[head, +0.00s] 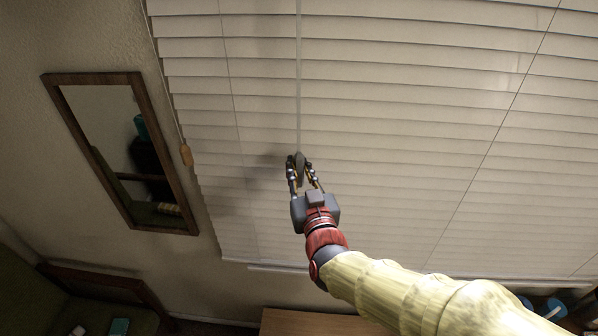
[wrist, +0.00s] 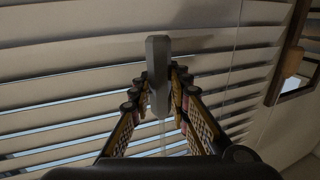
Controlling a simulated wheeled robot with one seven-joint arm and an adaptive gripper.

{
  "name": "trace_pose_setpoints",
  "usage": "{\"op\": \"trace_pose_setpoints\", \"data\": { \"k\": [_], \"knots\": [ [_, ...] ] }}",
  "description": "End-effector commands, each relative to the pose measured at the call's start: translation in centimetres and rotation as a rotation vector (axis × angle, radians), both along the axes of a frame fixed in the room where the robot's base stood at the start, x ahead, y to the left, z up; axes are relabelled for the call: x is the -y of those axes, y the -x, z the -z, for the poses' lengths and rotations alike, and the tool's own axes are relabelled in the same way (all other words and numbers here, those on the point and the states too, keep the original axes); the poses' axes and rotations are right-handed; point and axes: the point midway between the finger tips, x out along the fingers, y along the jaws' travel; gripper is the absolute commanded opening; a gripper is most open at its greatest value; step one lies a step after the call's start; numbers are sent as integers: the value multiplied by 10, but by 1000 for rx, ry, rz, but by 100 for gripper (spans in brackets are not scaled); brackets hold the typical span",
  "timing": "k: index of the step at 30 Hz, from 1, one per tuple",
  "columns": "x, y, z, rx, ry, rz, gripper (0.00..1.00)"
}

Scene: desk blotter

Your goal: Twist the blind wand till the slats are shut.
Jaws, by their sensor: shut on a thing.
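The blind wand (head: 299,90) is a thin pale rod hanging down in front of the white window blind (head: 380,100). Its dark grey lower end (wrist: 157,70) sits between my fingertips in the wrist view, with the clear rod leading off below it. My gripper (head: 299,163) is shut on this grey end, and the fingers touch it from both sides. The slats look tilted and closely overlapped in the head view. In the wrist view, narrow bluish strips of light (wrist: 60,155) show between some slats, so they are not fully closed.
A wood-framed mirror (head: 125,150) hangs on the wall left of the blind. A small wooden cord pull (head: 186,154) hangs by the blind's left edge. A wooden desk top (head: 320,322) lies below, with a blue item (head: 550,307) at the lower right.

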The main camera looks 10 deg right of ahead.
Motion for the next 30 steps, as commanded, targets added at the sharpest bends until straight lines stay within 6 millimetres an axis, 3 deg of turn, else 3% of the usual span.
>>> {"op": "trace_pose_setpoints", "data": {
  "k": [10,11,18,21,30],
  "knots": [
    [-1,0,-1,1,1,-3,0],
    [-1,0,-1,1,1,-3,18],
    [0,0,-1,1,1,-2,32],
    [0,0,-1,1,1,-2,36],
    [0,2,-1,1,0,-1,36]
  ]
}}
